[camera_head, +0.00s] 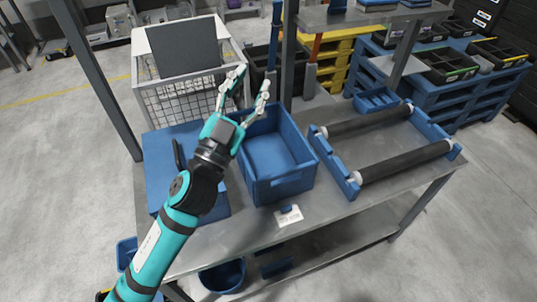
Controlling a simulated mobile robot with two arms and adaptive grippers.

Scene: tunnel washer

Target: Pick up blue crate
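The blue crate (285,187) stands upright on the grey metal table, with its open top facing up, and looks empty. My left gripper (252,80) is open, with its two fingers spread and nothing between them. It shows in front of the crate's far left corner and hides part of that rim. I cannot tell whether a finger touches the crate. My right gripper is not in view.
A blue roller frame (345,180) stands to the right. A white card (289,216) lies in front. A mesh cart (185,100) and a grey post (289,50) are behind.

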